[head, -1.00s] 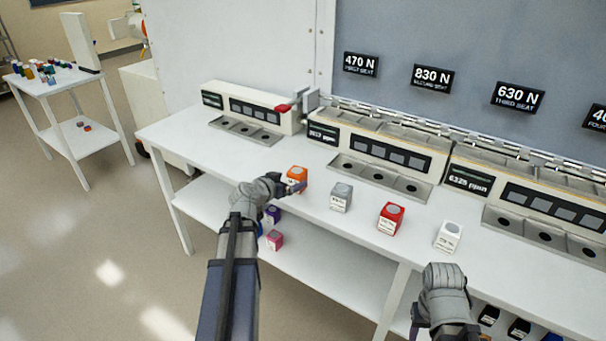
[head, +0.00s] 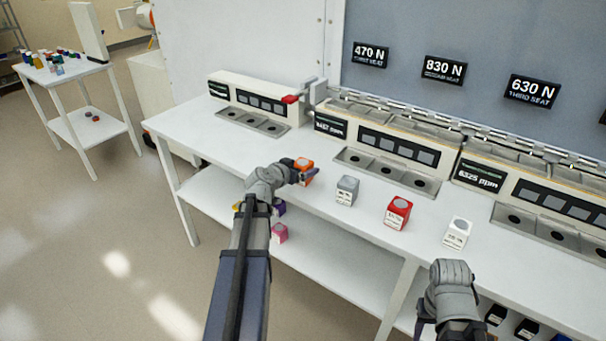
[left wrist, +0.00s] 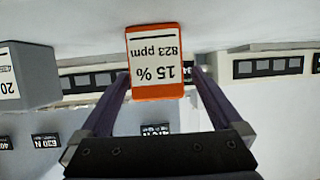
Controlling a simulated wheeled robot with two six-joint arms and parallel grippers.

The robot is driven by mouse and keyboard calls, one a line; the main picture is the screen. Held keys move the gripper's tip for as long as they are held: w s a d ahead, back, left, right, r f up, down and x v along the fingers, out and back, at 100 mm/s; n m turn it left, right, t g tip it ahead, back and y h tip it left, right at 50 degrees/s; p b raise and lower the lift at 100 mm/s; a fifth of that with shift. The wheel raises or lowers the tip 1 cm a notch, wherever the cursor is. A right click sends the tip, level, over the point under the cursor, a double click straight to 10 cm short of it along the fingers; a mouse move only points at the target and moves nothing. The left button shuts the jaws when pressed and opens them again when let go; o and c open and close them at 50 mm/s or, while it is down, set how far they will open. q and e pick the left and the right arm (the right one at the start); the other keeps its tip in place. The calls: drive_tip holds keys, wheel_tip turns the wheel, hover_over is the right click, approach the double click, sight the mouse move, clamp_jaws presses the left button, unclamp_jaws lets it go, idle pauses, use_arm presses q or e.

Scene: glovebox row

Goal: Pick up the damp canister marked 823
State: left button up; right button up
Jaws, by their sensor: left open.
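The orange canister (head: 304,168) stands on the white bench top near its front edge. In the left wrist view the orange canister (left wrist: 155,62) shows a white label, upside down, reading 15 % and 823 ppm. My left gripper (head: 304,177) is open at the orange canister, and in the left wrist view its fingers (left wrist: 157,85) reach up on either side of the label. I cannot tell whether they touch it. My right gripper (head: 425,325) is low at the bench's front edge, mostly hidden by its own wrist.
A grey canister (head: 346,190), a red canister (head: 398,212) and a white canister (head: 458,232) stand in a row to the right. Instrument units with round seats line the back. More canisters sit on the shelf below. A side table (head: 75,75) stands at far left.

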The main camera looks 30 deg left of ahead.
use_arm(q)
drive_tip(key=b+x, duration=0.1)
drive_tip(key=x, duration=0.3)
drive_tip(key=shift+d+f, duration=0.1)
drive_tip(key=shift+f, duration=0.05)
drive_tip(key=c, duration=1.5)
